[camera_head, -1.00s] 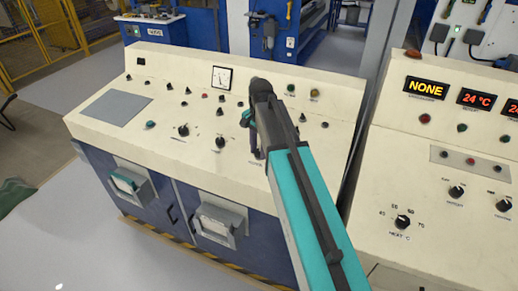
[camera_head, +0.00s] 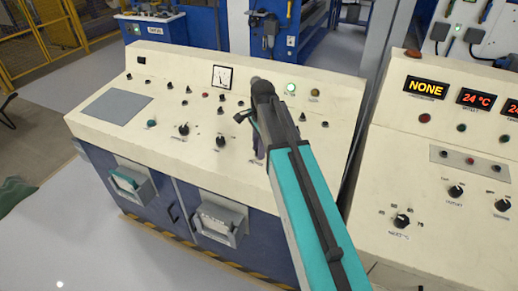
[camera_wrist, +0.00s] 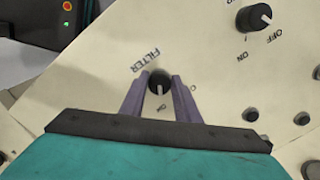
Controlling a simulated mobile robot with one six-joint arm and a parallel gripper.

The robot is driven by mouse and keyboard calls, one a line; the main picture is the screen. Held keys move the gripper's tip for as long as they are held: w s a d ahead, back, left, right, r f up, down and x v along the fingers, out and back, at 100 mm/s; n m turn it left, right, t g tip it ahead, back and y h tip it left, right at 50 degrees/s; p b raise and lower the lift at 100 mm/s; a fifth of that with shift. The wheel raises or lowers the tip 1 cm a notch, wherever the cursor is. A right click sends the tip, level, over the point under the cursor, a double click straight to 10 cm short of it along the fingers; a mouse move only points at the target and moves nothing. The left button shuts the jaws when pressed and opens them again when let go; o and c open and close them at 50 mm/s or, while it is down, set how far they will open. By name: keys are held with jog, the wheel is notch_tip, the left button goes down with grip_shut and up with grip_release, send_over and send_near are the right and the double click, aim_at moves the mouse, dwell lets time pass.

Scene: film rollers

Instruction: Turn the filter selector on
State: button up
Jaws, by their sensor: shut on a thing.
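The filter selector (camera_wrist: 159,82) is a small black knob beside the word FILTER on the cream console (camera_head: 200,67). In the wrist view my gripper (camera_wrist: 161,80) has its two purple fingers on either side of the knob, closed on it. The knob's white mark faces down in that view, towards a small label that appears to read ON. In the head view my gripper (camera_head: 258,150) reaches down to the console top, and my arm hides the selector there.
A green lamp (camera_head: 290,88) is lit near the console's back edge, beside an amber lamp (camera_head: 314,92). A larger black knob (camera_wrist: 254,17) points at OFF. Several other knobs stand close by. A second console with a NONE display (camera_head: 426,87) is at right.

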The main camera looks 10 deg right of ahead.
jog(key=shift+s+d+f, duration=0.1)
jog(key=shift+d, duration=0.05)
jog(key=o, duration=1)
jog(key=shift+o, duration=0.2)
jog(key=shift+r, duration=0.2)
notch_tip(320, 180, up, 14)
jog(key=b, duration=0.2)
jog(key=shift+s+d+f+b, duration=0.2)
jog(key=shift+s+f+b, duration=0.1)
jog(key=shift+s, duration=0.1)
jog(key=shift+r, duration=0.1)
